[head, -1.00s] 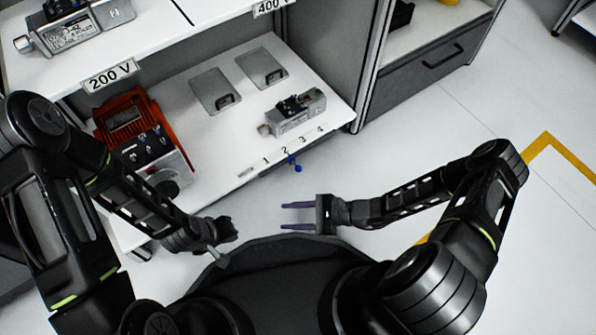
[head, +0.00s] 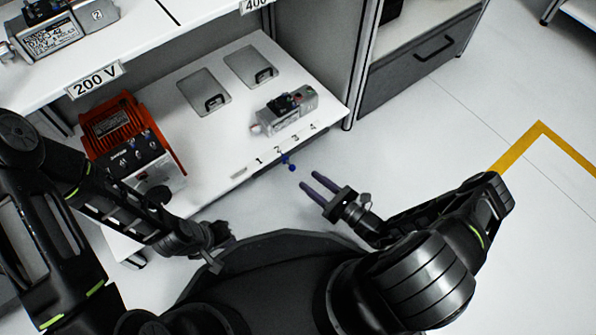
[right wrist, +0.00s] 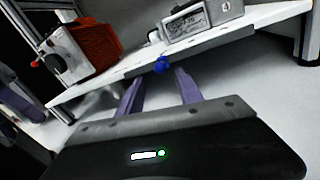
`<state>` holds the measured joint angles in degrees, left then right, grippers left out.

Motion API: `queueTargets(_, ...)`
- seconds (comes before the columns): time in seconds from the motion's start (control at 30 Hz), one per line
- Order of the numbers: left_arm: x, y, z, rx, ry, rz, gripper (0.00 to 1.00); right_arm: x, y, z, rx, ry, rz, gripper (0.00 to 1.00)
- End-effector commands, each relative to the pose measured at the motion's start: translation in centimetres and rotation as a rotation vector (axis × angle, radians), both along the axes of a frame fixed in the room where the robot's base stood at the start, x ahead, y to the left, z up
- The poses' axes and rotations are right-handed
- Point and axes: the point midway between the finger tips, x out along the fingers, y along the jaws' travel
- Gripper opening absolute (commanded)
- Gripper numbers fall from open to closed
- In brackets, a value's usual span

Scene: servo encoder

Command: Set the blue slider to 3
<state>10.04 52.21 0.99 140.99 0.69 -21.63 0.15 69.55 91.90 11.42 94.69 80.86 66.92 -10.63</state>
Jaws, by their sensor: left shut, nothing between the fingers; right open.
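The blue slider (head: 291,167) sticks out from the front edge of the white lower shelf, beside the printed 2 on the scale marked 1 to 4. Its round blue knob (right wrist: 161,65) also shows in the right wrist view, ahead of and between my open fingers. My right gripper (head: 310,180) is open and empty, just in front and to the right of the knob, with its fingers pointing at the shelf edge. No contact with the knob is visible. My left gripper (head: 226,240) is shut and empty, near my base, below and left of the slider.
A grey device (head: 285,112) stands on the shelf behind the scale. An orange and grey unit (head: 130,145) with a dark dial stands at the shelf's left. Two grey plates (head: 205,92) with handles lie behind. The floor to the right is clear.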

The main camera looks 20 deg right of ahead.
Motion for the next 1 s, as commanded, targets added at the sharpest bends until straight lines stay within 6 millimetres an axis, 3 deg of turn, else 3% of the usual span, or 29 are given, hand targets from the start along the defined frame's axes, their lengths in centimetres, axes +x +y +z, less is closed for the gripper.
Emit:
queueTargets(0.33,0.3,0.1,-1.7,-0.003,-0.002,0.002,0.00,4.3,2.9,-0.2,-0.001,-0.001,0.002,0.43)
queueTargets(0.73,0.4,0.1,-1.8,-0.004,-0.002,0.002,0.00,5.1,3.4,0.0,-0.001,0.000,0.001,0.43)
queueTargets(1.0,0.3,0.1,-1.8,-0.004,-0.002,0.002,0.00,5.1,3.4,0.0,-0.001,0.000,0.001,0.21)
